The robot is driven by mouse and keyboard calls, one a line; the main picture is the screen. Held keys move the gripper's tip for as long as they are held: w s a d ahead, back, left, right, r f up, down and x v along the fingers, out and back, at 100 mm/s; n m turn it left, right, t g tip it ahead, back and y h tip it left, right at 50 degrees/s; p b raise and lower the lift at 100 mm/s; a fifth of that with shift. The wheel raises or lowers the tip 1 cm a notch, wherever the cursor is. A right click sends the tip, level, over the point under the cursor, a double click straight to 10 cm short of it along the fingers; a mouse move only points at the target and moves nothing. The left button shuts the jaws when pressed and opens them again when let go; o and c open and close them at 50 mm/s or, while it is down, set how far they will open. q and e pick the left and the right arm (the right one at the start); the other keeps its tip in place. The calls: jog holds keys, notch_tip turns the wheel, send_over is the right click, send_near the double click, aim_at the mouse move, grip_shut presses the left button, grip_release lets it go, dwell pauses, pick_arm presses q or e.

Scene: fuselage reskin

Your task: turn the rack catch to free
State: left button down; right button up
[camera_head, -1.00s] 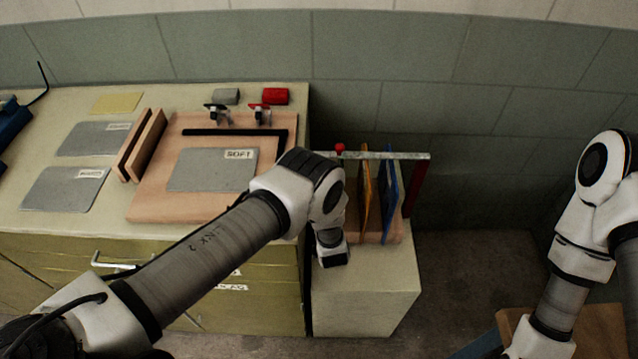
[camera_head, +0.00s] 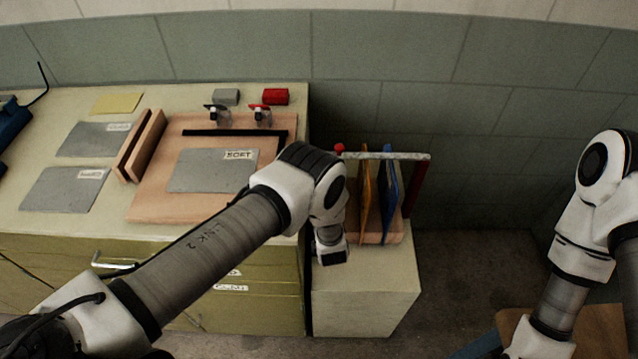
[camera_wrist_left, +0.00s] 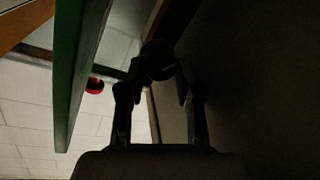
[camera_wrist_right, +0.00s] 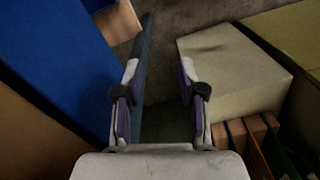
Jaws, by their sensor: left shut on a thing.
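The rack (camera_head: 415,156) stands on the low cabinet at the right, with a pale bar across its top and upright coloured panels under it. A red knob (camera_head: 340,148) sits at the bar's left end; a red round part also shows in the left wrist view (camera_wrist_left: 94,85). My left gripper (camera_wrist_left: 160,75) is shut on a dark rounded knob (camera_wrist_left: 157,58), seemingly the rack catch; the view is too dark to tell its turn. My right gripper (camera_wrist_right: 159,76) is open and empty.
A yellow panel (camera_head: 367,200) and a blue panel (camera_head: 389,195) stand in the rack. A green panel (camera_wrist_left: 78,75) rises close beside my left gripper. The workbench (camera_head: 60,222) at the left bears grey sheets and a wooden board. Open floor (camera_head: 470,270) lies right of the low cabinet.

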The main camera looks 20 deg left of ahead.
pick_arm(q)
jog(key=shift+a+n+h, duration=0.1)
jog(key=shift+n+h, duration=0.2)
jog(key=shift+n, duration=1.2)
jog(key=c, duration=1.1)
grip_release()
